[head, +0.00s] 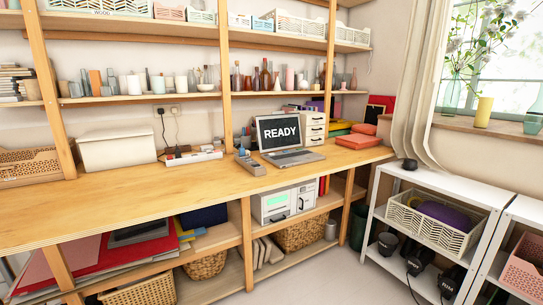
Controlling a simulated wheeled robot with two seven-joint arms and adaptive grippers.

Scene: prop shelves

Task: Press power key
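A laptop (283,138) stands open on the wooden worktop, its screen facing me and showing the word READY in white on dark. A white box-shaped device (284,201) with a small green display sits on the shelf below the worktop. A power key cannot be made out on either one at this size. Neither of my grippers is in the head view.
The wooden worktop (150,204) is bare along its front left. A white lidded box (117,147), a power strip (193,156) and a small grey item (249,162) stand left of the laptop. A white shelf unit (432,181) stands right; open floor lies before it.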

